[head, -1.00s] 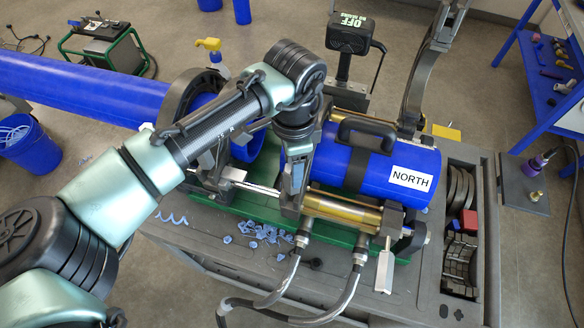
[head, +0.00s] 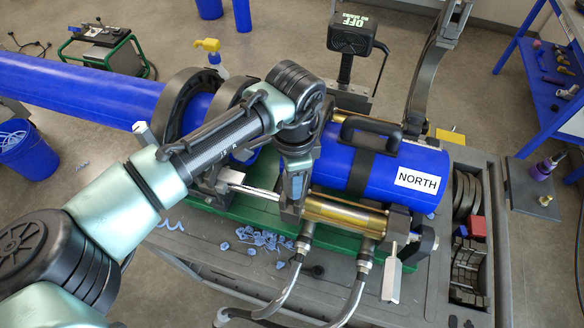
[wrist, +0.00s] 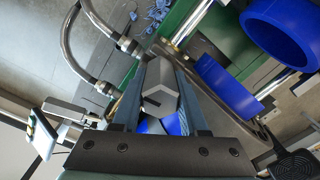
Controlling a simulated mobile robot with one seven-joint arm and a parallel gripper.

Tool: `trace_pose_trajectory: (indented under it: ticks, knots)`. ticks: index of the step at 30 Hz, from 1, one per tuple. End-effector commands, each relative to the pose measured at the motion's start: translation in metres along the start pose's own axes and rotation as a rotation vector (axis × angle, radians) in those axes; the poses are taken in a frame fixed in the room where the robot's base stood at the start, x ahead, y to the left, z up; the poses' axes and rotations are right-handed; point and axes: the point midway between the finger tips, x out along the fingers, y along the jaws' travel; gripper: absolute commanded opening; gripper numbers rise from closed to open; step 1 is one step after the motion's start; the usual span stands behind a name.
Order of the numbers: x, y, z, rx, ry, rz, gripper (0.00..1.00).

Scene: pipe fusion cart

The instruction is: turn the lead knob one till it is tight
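A grey, faceted knob (wrist: 160,92) with a dark slot sits between the two fingers of my gripper (wrist: 163,100) in the wrist view. Both fingers lie against its sides, and the gripper looks shut on it. The knob is hidden there behind my gripper and wrist. I cannot tell from the pictures how tight the knob is.
Two hydraulic hoses (head: 355,285) loop just below my gripper. A pale handle (head: 393,275) stands out at the cylinder's right end. A long blue pipe (head: 80,88) runs left through dark clamp rings (head: 176,100). Blue shavings (head: 262,238) lie on the cart.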

Motion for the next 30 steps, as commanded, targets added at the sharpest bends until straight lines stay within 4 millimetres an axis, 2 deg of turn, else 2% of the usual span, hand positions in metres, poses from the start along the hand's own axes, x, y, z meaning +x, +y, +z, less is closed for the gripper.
trace_pose_trajectory:
  ticks: [3, 9, 18, 26, 30]
  knots:
    - [0.0002, 0.0002, -0.0006, 0.002, 0.001, 0.0, 0.0]
    - [0.0003, 0.0005, -0.0008, 0.017, 0.002, 0.0, 0.0]
    - [0.0005, 0.0008, -0.0006, 0.251, 0.007, 0.0, 0.0]
    - [0.0005, 0.0009, -0.0005, 0.265, 0.008, 0.001, 0.0]
    - [0.0008, 0.0013, -0.0007, 0.342, 0.011, 0.002, 0.0]
